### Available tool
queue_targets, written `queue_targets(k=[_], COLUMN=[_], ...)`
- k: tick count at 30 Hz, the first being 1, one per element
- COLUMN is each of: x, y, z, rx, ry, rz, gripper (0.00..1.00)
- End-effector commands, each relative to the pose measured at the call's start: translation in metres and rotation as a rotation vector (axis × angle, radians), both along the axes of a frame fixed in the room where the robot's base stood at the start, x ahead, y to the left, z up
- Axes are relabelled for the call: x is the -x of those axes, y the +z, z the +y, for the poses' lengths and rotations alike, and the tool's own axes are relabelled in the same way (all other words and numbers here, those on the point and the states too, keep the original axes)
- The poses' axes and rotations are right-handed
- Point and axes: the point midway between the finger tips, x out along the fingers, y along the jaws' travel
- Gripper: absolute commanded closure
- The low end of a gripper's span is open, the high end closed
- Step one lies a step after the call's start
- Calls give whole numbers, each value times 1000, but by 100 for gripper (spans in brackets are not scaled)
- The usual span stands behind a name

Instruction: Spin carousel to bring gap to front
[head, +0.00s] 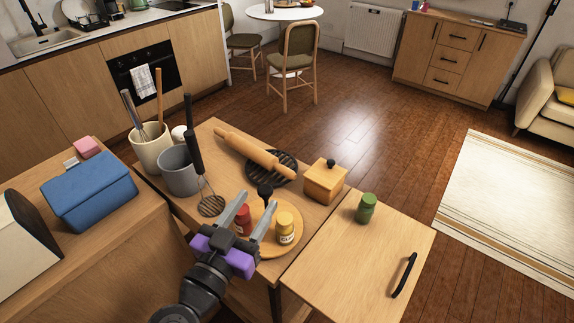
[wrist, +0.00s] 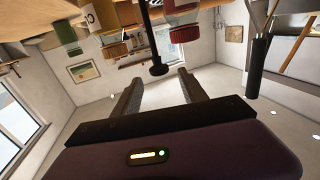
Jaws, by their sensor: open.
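The carousel (head: 296,246) is a round wooden turntable at the front of the wooden worktop. A black knobbed post (head: 265,190) rises from it; the post also shows upside down in the wrist view (wrist: 154,45). A red-lidded jar (head: 243,220) stands on its left and a yellow jar (head: 285,226) on its right. A green jar (head: 367,208) stands off the carousel, on the lower surface to the right. My gripper (head: 258,199) is open and empty over the carousel, its fingers pointing toward the post. My gripper and wrist hide the carousel's near left part.
A rolling pin (head: 252,152) lies on a black ribbed trivet behind, with a wooden box (head: 325,181) to its right. A grey pot (head: 180,170), a utensil crock (head: 152,150) and a masher (head: 195,150) are at left. A blue box (head: 90,190) sits farther left.

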Motion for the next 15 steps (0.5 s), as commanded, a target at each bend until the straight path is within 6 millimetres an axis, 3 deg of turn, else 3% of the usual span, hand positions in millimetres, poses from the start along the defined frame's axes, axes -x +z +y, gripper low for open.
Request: queue_targets(k=[5, 15], x=[-9, -55], y=[0, 1], z=[-3, -23], rx=[-3, -2], ry=[10, 6], rz=[4, 3], gripper=[50, 50])
